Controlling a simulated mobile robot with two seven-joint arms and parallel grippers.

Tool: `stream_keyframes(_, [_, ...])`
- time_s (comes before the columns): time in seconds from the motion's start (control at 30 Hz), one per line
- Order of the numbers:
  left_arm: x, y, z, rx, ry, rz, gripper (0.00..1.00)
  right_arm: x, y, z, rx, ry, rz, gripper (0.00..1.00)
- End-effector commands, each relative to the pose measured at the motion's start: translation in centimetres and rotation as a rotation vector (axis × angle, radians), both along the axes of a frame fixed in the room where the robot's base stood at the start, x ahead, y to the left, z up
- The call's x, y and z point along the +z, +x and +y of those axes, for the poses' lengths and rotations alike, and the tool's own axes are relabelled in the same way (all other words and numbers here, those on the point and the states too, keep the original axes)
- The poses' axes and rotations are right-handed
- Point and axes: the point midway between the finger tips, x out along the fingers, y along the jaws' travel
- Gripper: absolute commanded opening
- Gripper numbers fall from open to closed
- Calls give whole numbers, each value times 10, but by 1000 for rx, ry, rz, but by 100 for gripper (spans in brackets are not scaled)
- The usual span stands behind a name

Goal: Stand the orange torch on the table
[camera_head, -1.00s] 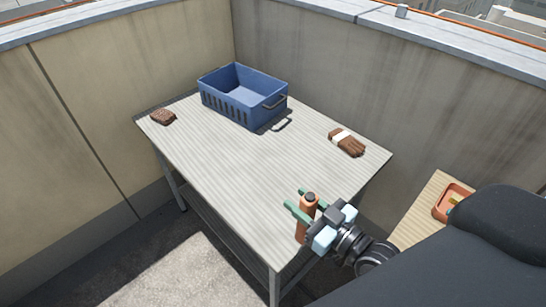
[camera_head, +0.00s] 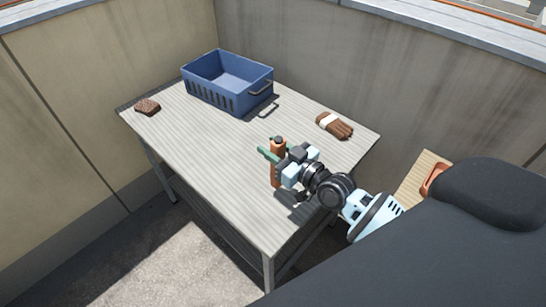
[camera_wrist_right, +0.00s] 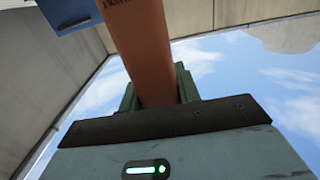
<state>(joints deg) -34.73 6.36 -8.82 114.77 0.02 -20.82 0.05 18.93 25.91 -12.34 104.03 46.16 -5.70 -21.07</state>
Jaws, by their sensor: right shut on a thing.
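The orange torch (camera_head: 276,172) is held upright, dark end up, above the near right part of the table (camera_head: 205,150). My right gripper (camera_head: 269,155) is shut on it, with green fingers around its upper half. I cannot tell whether the torch's lower end touches the tabletop. In the right wrist view the torch (camera_wrist_right: 143,50) runs up from between the green fingers, and part of it is hidden behind the gripper body. My left gripper is not in view.
A blue crate (camera_head: 208,94) stands at the table's back. A brown brush-like thing (camera_head: 335,126) with a white band lies at the right edge, a brown block (camera_head: 147,107) at the far left. The middle is clear. Walls (camera_head: 330,65) close in behind.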

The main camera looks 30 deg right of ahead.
Motion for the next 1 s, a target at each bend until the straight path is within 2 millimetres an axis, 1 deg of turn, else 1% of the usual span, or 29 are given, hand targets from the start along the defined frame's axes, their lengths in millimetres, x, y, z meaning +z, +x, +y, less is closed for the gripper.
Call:
stream_keyframes(0.03, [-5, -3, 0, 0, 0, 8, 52, -16, -2, 0, 1, -3, 11, 3])
stream_keyframes(0.1, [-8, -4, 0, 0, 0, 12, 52, -26, -2, 0, 2, -3, 11, 3])
stream_keyframes(0.2, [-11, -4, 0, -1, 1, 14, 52, -34, -2, 0, 1, -2, 8, 3])
stream_keyframes(0.5, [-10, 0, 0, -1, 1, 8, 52, -34, -2, 0, 1, 0, 4, 3])
stream_keyframes(0.67, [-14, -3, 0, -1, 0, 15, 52, -39, -2, 0, 1, -2, 6, 3])
stream_keyframes(0.7, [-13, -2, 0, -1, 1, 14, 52, -38, -2, 0, 1, -2, 7, 38])
stream_keyframes(0.83, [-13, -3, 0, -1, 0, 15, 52, -38, -2, 0, 1, -2, 7, 54])
stream_keyframes(1.0, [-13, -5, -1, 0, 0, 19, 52, -38, -2, 1, 1, -1, 7, 54])
